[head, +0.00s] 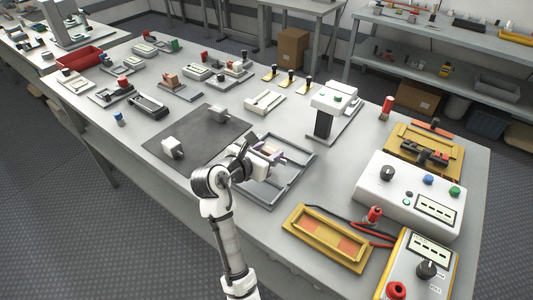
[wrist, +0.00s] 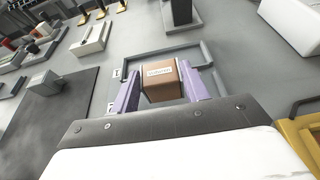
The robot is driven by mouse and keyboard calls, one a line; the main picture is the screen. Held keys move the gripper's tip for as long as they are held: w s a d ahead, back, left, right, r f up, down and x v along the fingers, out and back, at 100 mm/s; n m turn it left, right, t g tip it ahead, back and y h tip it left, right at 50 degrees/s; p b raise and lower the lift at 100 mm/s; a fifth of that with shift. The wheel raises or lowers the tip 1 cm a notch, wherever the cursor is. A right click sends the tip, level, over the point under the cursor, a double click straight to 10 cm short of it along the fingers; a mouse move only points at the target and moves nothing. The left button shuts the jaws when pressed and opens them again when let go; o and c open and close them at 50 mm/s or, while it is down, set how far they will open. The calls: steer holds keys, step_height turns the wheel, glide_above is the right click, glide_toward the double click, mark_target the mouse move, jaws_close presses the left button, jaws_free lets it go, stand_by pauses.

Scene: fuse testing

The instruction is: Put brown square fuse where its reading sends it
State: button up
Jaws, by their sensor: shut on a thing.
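My gripper (wrist: 162,88), with purple fingers, is shut on the brown square fuse (wrist: 163,80), a boxy block with a pale label whose print I cannot read. In the head view my gripper (head: 267,153) holds it over the grey divided tray (head: 297,182). The tray's rim also shows around the fuse in the wrist view (wrist: 207,53). I cannot tell whether the fuse touches the tray floor. A yellow tray with copper-coloured pads (head: 327,238) and a yellow-edged meter with a display (head: 430,250) are at the front right; the digits are unreadable.
A dark mat (head: 190,130) left of the gripper carries two light grey blocks (head: 172,148). A white box with knob and display (head: 410,195) stands right, with red leads (head: 375,232) in front. A white-headed stand (head: 333,105) rises behind the tray. Many small fixtures fill the far left.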

steer(key=shift+f+b, duration=0.3)
steer(key=shift+f, duration=0.7)
stand_by(0.3)
steer(key=o, duration=1.3)
steer(key=shift+c, duration=0.2)
steer(key=v, duration=1.3)
steer(key=shift+s+a+r+b, duration=0.2)
steer(key=shift+s+a+b, duration=0.1)
steer(key=shift+b, duration=0.1)
